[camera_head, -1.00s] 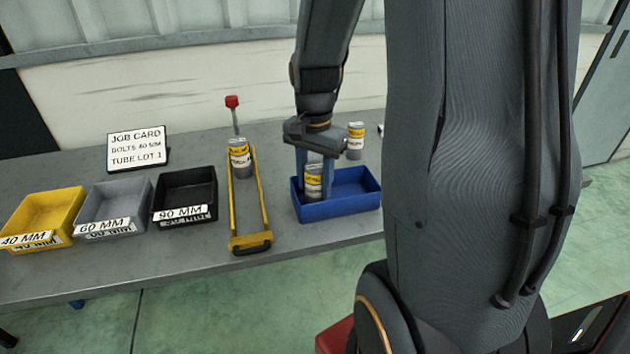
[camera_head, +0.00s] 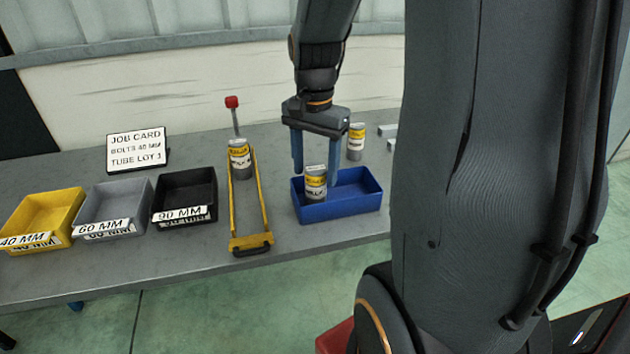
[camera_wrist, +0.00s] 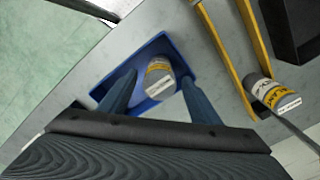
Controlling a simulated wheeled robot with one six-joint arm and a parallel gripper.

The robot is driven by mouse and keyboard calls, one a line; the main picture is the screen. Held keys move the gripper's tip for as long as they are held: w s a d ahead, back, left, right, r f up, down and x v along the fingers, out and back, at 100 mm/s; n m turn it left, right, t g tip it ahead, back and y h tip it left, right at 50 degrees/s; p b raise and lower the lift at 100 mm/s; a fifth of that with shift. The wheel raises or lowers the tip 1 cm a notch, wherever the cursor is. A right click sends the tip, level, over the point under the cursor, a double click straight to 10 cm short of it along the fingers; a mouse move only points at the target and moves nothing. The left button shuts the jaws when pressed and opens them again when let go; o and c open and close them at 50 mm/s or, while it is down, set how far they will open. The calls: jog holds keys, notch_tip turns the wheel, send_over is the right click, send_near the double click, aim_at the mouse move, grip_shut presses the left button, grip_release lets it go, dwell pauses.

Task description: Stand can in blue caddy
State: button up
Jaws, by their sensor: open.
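A grey can with a yellow and white label (camera_head: 316,183) stands upright inside the blue caddy (camera_head: 352,204), in its left part. The can also shows in the wrist view (camera_wrist: 158,80), inside the caddy's blue walls (camera_wrist: 118,72). My gripper (camera_head: 314,172) is open, with its two blue fingers apart on either side of the can's upper part. In the wrist view a gap shows between the can and the fingers (camera_wrist: 158,92). The can's base is hidden by the caddy's front wall.
A second can (camera_head: 356,142) stands behind the caddy. A yellow frame (camera_head: 236,215) with a red-topped rod and another can (camera_head: 239,160) lies to the left. Yellow (camera_head: 22,222), grey (camera_head: 106,228) and black (camera_head: 196,192) bins and a job card (camera_head: 137,146) stand further left.

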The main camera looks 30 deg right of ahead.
notch_tip(320, 180, up, 8)
jog(key=shift+f+b, duration=0.15)
jog(key=shift+b, duration=0.15)
dwell(0.4)
